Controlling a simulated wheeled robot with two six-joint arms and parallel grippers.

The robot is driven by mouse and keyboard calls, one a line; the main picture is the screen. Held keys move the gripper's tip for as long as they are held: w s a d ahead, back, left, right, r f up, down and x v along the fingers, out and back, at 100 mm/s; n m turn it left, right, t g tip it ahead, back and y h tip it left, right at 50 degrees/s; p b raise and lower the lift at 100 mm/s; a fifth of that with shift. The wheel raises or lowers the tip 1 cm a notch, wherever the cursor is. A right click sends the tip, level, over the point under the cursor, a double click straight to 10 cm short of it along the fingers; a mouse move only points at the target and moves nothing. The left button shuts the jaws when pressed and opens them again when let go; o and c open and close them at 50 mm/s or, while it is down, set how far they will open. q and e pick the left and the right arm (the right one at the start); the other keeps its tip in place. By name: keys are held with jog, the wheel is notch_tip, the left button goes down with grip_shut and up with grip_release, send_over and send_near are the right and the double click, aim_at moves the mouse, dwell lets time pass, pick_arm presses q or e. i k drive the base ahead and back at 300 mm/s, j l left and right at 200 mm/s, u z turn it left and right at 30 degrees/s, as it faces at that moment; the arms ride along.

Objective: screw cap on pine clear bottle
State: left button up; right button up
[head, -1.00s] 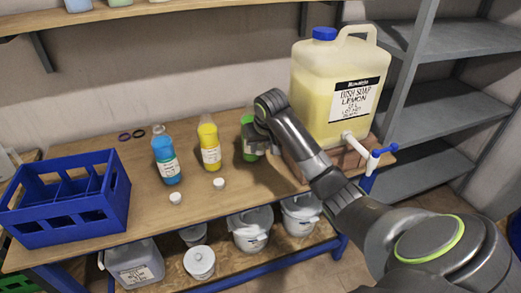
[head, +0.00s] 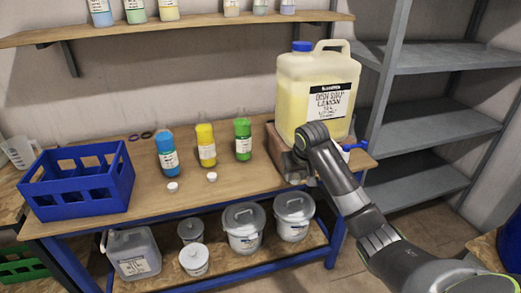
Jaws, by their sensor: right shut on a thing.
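The green bottle (head: 243,141) stands upright on the wooden bench, at the right of a row with a yellow bottle (head: 206,146) and a blue bottle (head: 167,154). The small label print is unreadable, so green being pine is only its colour. Whether a cap sits on its neck is too small to tell. Two white caps lie on the bench, one near the blue bottle (head: 172,187) and one near the yellow bottle (head: 212,177). My right gripper (head: 302,170) is right of the green bottle, apart from it, before the big drum. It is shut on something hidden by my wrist.
The dish soap drum (head: 315,98) with a blue-handled tap sits on a wooden stand at the bench's right end. A blue crate (head: 80,200) stands at the left. Several tubs are on the lower shelf. Bench front is mostly clear.

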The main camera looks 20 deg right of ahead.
aim_at(242, 125)
jog(key=l+z, duration=0.3)
jog(key=i+l+z, duration=0.25)
jog(key=i, duration=0.3)
jog(key=i+l+z, duration=0.25)
jog(key=i, duration=0.25)
jog(key=j, duration=0.1)
